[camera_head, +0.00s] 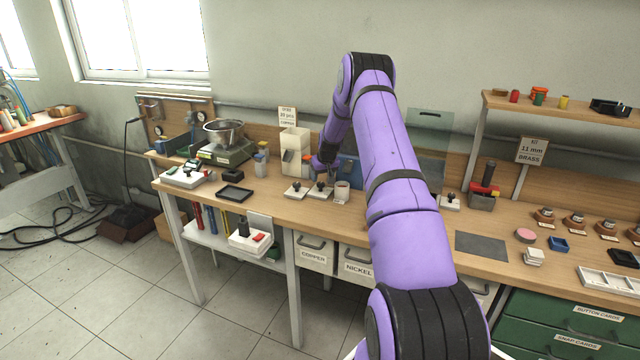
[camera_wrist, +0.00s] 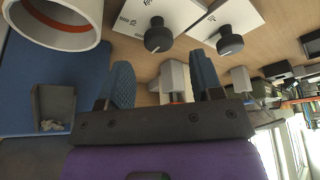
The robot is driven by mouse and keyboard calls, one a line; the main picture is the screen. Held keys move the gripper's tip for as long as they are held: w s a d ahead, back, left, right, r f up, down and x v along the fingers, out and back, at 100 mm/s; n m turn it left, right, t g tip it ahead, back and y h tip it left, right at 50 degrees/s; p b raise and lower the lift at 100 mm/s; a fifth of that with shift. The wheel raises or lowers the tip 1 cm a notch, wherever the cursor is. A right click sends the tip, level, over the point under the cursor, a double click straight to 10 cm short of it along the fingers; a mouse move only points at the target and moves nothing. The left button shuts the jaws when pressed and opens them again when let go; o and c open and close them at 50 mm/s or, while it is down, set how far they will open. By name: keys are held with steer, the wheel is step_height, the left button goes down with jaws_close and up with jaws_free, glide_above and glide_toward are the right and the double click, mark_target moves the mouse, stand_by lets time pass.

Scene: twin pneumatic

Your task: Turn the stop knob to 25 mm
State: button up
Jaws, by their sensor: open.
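Two black knobs on white plates sit side by side on the bench in the head view, a left one (camera_head: 296,185) and a right one (camera_head: 320,185). A third knob plate (camera_head: 449,202) stands further right. In the wrist view two black pointer knobs show above the fingers, one left (camera_wrist: 158,36) and one right (camera_wrist: 229,42), each with a white pointer line. Their plate lettering is too small to read, so I cannot tell which is the stop knob. My gripper (camera_wrist: 163,75) is open and empty, its fingers apart from both knobs. In the head view my gripper (camera_head: 323,166) hovers just above the knob plates.
A white cup-like cylinder with a red ring (camera_head: 342,190) stands right beside the knob plates. A dark grey mat (camera_head: 482,246) lies to the right.

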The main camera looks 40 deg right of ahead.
mark_target(321, 183)
steer(key=shift+x, duration=2.25)
steer(key=c, duration=0.9)
